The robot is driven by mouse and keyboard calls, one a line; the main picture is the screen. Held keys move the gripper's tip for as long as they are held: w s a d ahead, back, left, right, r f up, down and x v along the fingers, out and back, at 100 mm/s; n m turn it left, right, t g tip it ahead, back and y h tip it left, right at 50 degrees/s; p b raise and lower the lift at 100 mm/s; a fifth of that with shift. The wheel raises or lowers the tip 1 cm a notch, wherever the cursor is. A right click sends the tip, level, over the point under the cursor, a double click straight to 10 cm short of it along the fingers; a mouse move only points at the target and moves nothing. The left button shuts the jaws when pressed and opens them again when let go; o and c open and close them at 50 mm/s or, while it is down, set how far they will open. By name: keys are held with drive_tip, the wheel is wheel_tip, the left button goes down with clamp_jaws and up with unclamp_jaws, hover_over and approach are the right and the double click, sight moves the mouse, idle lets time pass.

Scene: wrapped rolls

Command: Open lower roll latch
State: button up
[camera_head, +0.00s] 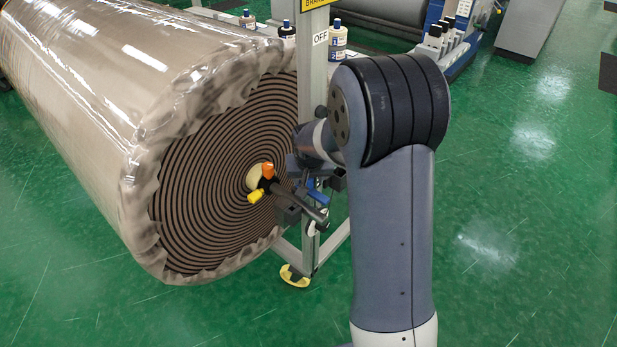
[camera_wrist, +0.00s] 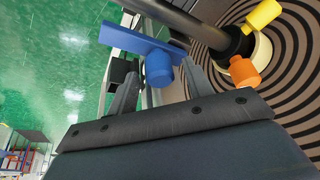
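The wrapped roll (camera_head: 225,165) shows its spiral end in the head view, with a dark shaft (camera_head: 312,212) coming out of its core. Beside the shaft, a blue latch (camera_head: 313,190) sits on the grey stand; in the wrist view it is a flat blue bar (camera_wrist: 135,38) with a round blue knob (camera_wrist: 159,68). My gripper (camera_wrist: 158,72) is open, its two fingers apart on either side of the knob with gaps showing. Whether either finger touches the knob I cannot tell. In the head view my gripper (camera_head: 318,172) is partly hidden by my wrist.
Orange (camera_head: 267,170) and yellow (camera_head: 255,196) knobs stand at the roll's core, close to my gripper. The stand's upright post (camera_head: 313,60) rises behind my arm, and its yellow-tipped foot (camera_head: 294,277) rests on the green floor.

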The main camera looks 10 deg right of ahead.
clamp_jaws()
idle(0.3)
drive_tip(key=shift+f+b, duration=0.1)
drive_tip(key=shift+b, duration=0.2)
drive_tip(key=shift+a+m+h+b, duration=0.2)
drive_tip(key=shift+m+h+b, duration=0.1)
drive_tip(key=shift+m+b, duration=0.35)
drive_tip(key=shift+s+a+m+b, duration=0.1)
drive_tip(key=shift+s+m+b, duration=0.05)
drive_tip(key=shift+m+b, duration=0.25)
drive_tip(key=shift+o, duration=0.3)
unclamp_jaws()
drive_tip(key=shift+r, duration=0.2)
drive_tip(key=v, duration=1)
drive_tip(key=shift+a+r, duration=0.2)
drive_tip(key=shift+r, duration=0.1)
